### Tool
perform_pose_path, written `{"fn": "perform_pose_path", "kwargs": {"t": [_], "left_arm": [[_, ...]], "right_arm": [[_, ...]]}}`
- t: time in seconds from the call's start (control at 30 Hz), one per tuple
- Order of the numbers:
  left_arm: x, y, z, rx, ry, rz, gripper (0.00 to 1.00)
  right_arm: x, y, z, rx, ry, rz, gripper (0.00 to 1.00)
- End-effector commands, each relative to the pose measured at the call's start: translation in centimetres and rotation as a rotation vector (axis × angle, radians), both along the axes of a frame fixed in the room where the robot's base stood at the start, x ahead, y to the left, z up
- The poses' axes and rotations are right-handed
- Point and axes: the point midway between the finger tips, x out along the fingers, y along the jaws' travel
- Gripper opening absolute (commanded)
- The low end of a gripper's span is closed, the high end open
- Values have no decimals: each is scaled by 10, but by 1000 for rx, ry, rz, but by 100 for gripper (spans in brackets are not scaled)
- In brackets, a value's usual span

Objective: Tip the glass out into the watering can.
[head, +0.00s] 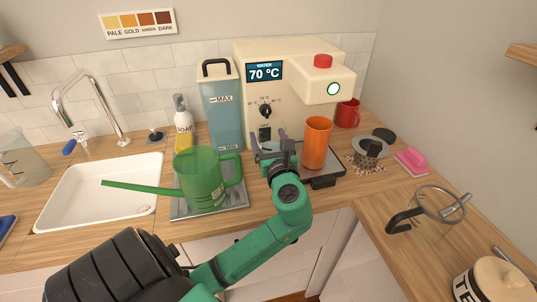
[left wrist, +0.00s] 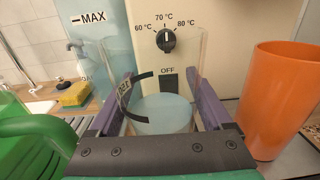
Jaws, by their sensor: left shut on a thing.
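My left gripper (head: 268,147) is shut on a clear glass (left wrist: 163,113), seen between its purple fingers in the left wrist view. The glass stands about upright and holds pale bluish liquid; a black curved marking is on its side. In the head view the glass is mostly hidden by the gripper. The green watering can (head: 203,182) stands on a grey tray (head: 233,201) just left of the gripper, its long spout pointing left over the sink. Part of the can shows at the left of the left wrist view (left wrist: 30,140). My right gripper is not in view.
An orange cup (head: 316,143) stands close right of the gripper under the water machine (head: 290,60). A water tank (head: 222,110) and soap bottle (head: 184,122) stand behind the can. The sink (head: 75,205) is at left. A red mug (head: 348,113) stands at the back right.

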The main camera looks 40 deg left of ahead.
Motion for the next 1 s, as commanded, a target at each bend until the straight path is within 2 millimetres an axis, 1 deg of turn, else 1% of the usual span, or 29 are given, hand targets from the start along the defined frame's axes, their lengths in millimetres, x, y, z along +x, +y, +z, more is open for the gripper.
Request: {"fn": "perform_pose_path", "kwargs": {"t": [0.03, 0.1, 0.2, 0.3, 0.33, 0.4, 0.5, 1.0], "left_arm": [[0, 0, 26, -3, -14, 0, 7], [0, 0, 53, -4, -13, -1, 7], [0, 0, 86, -1, -12, 0, 7], [0, 0, 107, -1, -9, 0, 7], [0, 0, 111, 0, -6, 1, 7], [-1, -1, 119, 1, -4, 0, 7], [-7, -6, 123, 1, -1, 0, 7], [-46, -35, 122, 1, -1, 0, 7]], "right_arm": [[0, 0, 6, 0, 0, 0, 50], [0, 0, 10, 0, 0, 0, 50], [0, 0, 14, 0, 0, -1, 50], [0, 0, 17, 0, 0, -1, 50], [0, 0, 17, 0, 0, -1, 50], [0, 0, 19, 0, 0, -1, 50], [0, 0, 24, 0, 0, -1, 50], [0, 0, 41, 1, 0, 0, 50]]}}
